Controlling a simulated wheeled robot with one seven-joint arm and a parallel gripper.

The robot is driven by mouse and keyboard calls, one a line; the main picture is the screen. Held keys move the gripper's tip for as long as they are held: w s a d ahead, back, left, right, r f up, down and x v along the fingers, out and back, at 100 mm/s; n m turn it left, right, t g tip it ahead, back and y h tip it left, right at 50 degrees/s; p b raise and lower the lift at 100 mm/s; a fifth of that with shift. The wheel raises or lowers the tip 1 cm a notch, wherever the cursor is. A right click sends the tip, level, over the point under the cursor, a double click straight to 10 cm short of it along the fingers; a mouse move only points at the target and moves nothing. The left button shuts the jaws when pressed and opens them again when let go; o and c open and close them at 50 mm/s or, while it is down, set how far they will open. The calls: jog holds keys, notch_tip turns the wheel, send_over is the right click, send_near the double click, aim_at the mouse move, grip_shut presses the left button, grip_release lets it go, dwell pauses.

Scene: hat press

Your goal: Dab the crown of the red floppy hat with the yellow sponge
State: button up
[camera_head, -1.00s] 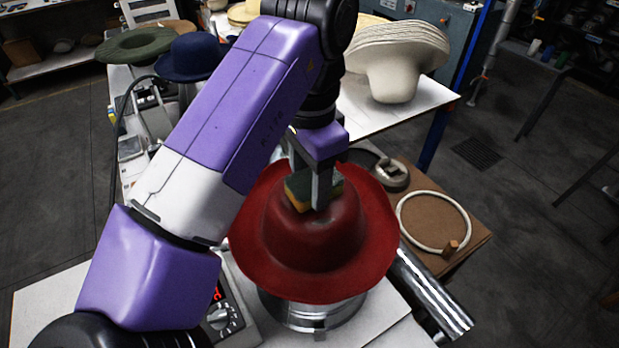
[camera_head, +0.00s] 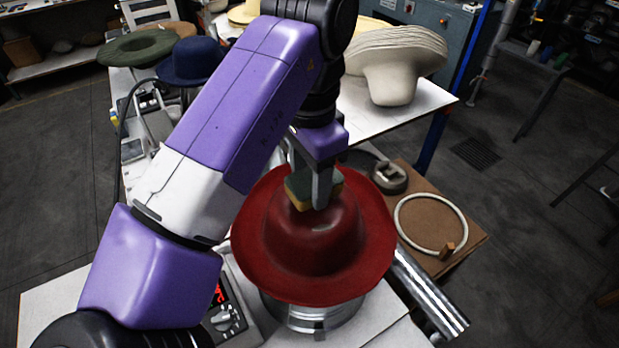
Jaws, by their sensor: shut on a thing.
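The red floppy hat (camera_head: 315,245) sits brim down on a round metal stand (camera_head: 310,315) in the lower middle of the view. My gripper (camera_head: 316,196) points down over the hat's crown, shut on the yellow sponge (camera_head: 299,199), which has a dark green upper layer. The sponge is at the top of the crown and seems to touch it; the exact contact is hidden by the finger in front. Part of the sponge is behind the gripper finger.
A control box with a red display (camera_head: 222,305) stands left of the stand. A metal cylinder (camera_head: 428,292) juts out at right. A brown board (camera_head: 465,235) holds a pale ring (camera_head: 431,197). Behind are stacked cream hats (camera_head: 392,70), a blue hat (camera_head: 190,62) and a green hat (camera_head: 140,47).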

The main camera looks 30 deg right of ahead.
jog(key=shift+r+p, duration=1.7)
jog(key=shift+r, duration=0.75)
jog(key=shift+f, duration=0.15)
jog(key=shift+f+b, duration=1.6)
jog(key=shift+f, duration=1.25)
jog(key=shift+f, duration=0.6)
